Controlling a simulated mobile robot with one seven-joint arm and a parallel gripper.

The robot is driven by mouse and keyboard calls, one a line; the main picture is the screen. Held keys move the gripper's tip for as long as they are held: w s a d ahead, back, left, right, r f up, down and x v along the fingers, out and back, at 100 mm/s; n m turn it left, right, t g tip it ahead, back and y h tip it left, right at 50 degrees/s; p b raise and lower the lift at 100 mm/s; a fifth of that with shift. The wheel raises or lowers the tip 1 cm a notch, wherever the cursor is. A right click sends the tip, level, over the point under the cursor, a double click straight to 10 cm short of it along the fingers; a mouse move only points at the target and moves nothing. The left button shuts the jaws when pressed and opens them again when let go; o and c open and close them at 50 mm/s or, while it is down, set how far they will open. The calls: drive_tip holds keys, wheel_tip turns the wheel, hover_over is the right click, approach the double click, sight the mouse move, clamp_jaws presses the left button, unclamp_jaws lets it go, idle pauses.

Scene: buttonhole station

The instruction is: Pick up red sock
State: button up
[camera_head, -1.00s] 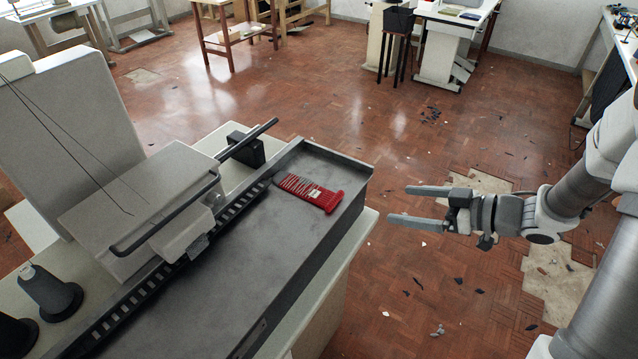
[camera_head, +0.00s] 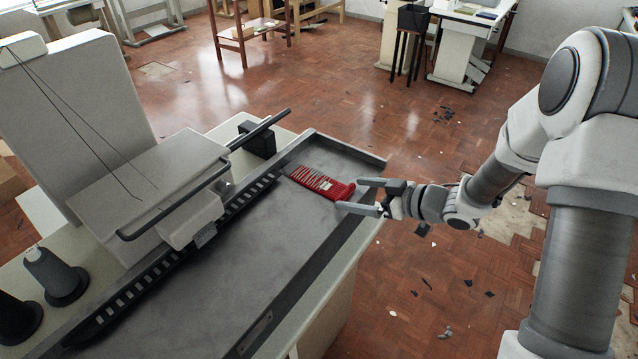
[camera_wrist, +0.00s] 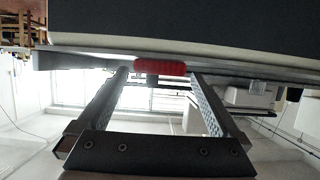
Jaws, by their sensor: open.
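The red sock (camera_head: 322,183) lies flat near the far right end of the grey tray bed (camera_head: 235,245) of the machine. It is red with pale stripes and a small white label. My gripper (camera_head: 352,195) is open, at the tray's right edge, with its fingertips pointing left close to the sock's right end. In the wrist view the sock (camera_wrist: 160,67) shows as a red strip between the tips of the two open fingers (camera_wrist: 160,78). Nothing is between the jaws near the palm. The head view does not show clearly whether a finger touches the sock.
The sewing machine (camera_head: 140,180) with a dark bar (camera_head: 180,205) stands left of the sock. A raised wall (camera_head: 345,163) edges the tray. Dark thread cones (camera_head: 55,275) stand at lower left. The floor right of the station is open, with scattered bits.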

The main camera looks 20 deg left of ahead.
drive_tip(key=shift+x, duration=0.9)
drive_tip(key=shift+w+r, duration=0.1)
drive_tip(key=shift+c, duration=0.3)
drive_tip(key=c, duration=1.1)
